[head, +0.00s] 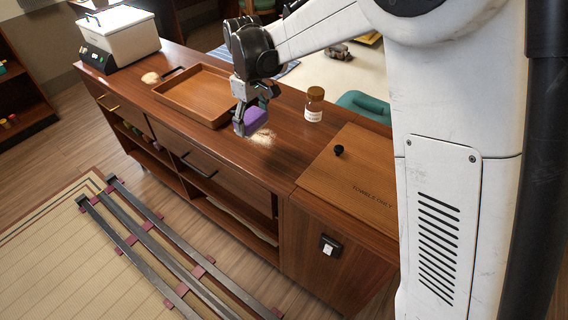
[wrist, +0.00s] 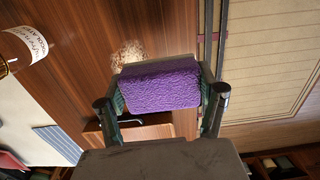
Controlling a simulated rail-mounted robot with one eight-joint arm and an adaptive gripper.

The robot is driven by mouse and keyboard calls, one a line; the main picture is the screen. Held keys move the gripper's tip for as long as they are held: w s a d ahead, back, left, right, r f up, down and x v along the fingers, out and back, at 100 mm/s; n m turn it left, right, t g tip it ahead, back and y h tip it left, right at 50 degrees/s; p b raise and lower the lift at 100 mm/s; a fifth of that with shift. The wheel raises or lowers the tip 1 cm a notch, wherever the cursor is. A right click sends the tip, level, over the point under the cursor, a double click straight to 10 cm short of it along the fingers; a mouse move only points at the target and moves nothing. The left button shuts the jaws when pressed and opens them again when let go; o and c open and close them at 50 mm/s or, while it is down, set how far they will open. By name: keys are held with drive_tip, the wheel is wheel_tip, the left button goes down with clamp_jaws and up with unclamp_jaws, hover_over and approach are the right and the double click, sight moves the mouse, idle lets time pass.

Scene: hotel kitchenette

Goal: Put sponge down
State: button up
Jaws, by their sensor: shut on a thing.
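The purple sponge (head: 256,117) is held at the end of my arm, over the wooden counter (head: 285,150). My gripper (head: 246,121) is shut on the sponge. In the wrist view the sponge (wrist: 160,88) sits between the two fingers of my gripper (wrist: 162,95), one on each side. A pale crumbly patch (head: 263,137) lies on the counter just beside the sponge, and it also shows in the wrist view (wrist: 128,54). I cannot tell whether the sponge touches the counter.
A brown wooden tray (head: 166,101) lies left of my gripper. A labelled jar (head: 314,104) with a brown lid stands to the right. A wooden lid marked for towels (head: 355,185) is at the counter's right end. A white box appliance (head: 121,40) stands at the far left.

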hover_over(285, 165)
wheel_tip(285, 165, down, 6)
drive_tip(key=shift+f+b, duration=0.1)
drive_tip(key=shift+b, duration=0.2)
drive_tip(key=shift+f+b, duration=0.3)
drive_tip(key=shift+f, duration=1.6)
drive_tip(key=shift+f, duration=0.1)
drive_tip(key=shift+f, duration=0.1)
drive_tip(key=o, duration=1.5)
drive_tip(key=shift+o, duration=0.2)
wheel_tip(285, 165, up, 13)
drive_tip(key=p, duration=0.1)
drive_tip(key=shift+f, duration=0.2)
